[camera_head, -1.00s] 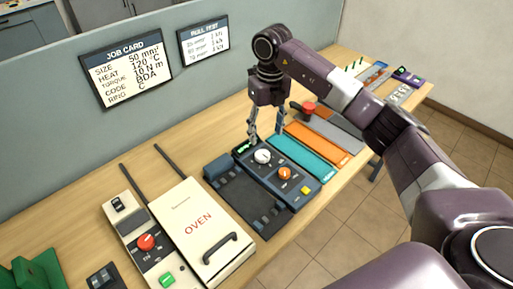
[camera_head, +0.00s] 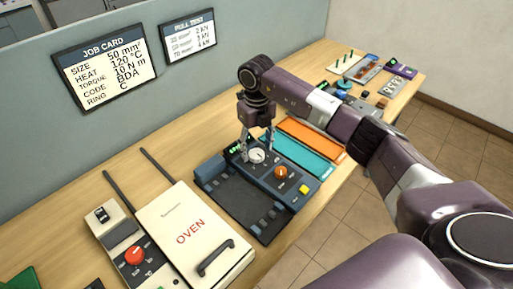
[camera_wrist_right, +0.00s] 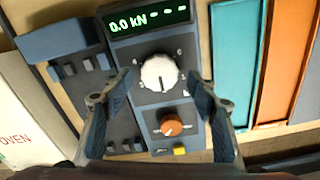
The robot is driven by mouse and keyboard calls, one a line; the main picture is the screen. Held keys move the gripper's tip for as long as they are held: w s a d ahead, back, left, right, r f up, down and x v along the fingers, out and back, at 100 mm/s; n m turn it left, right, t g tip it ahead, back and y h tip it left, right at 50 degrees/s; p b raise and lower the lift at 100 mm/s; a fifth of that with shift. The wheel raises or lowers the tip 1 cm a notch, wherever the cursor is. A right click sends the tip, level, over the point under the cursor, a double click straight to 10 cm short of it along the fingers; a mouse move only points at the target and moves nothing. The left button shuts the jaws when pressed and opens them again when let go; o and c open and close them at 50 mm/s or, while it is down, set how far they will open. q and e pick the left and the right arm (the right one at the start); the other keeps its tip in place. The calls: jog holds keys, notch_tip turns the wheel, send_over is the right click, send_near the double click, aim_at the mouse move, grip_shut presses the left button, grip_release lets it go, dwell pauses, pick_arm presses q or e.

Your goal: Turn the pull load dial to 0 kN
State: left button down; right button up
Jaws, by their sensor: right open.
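The pull tester (camera_head: 250,190) is a dark blue-grey machine on the bench. An orange knob (camera_wrist_right: 171,126) and a yellow button (camera_wrist_right: 180,149) sit below the dial. My right gripper (camera_head: 257,146) is open, its fingers pointing down on either side of the white dial; in the wrist view they look apart from it. My left gripper is not in view.
A cream oven (camera_head: 180,225) with a black handle and a control box with a red knob (camera_head: 135,255) stand to the left. Teal (camera_head: 295,155) and orange (camera_head: 311,138) strips lie right of the tester. A job card (camera_head: 105,68) and a pull test card (camera_head: 189,36) hang on the partition.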

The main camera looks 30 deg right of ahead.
jog(key=shift+w+f, duration=0.1)
jog(key=shift+f, duration=0.75)
jog(key=c, duration=1.2)
jog(key=shift+o, duration=0.2)
